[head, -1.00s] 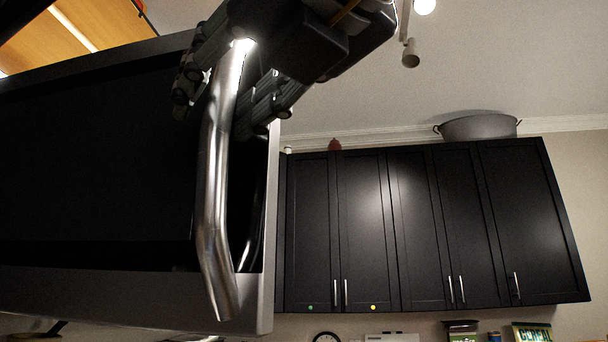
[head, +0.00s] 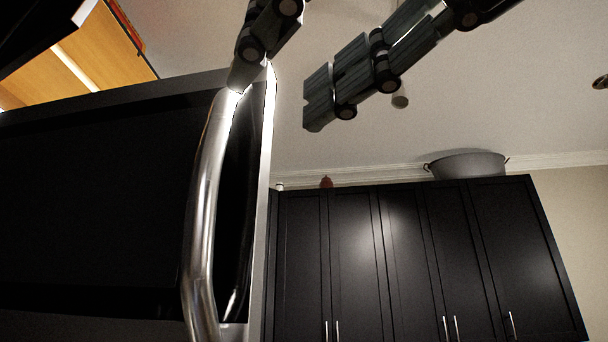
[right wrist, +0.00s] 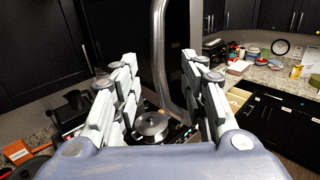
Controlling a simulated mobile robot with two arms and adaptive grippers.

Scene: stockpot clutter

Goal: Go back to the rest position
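My right gripper (head: 273,95) is open and empty, at the top of the head view. Its two fingers are spread wide. One fingertip overlaps the upper end of a shiny metal bar handle (head: 207,210) in the picture; I cannot tell whether they touch. The handle is on a large dark door with a metal edge (head: 90,210). In the right wrist view the gripper (right wrist: 160,85) has the handle (right wrist: 162,60) showing between and beyond its open fingers. My left gripper is in neither view.
Black wall cabinets (head: 400,260) stand at the right, with a grey stockpot (head: 468,165) and a small red object (head: 326,182) on top. An open wooden cupboard (head: 100,50) is at upper left. The wrist view shows a lidded pan (right wrist: 151,125) below and a cluttered counter (right wrist: 265,75).

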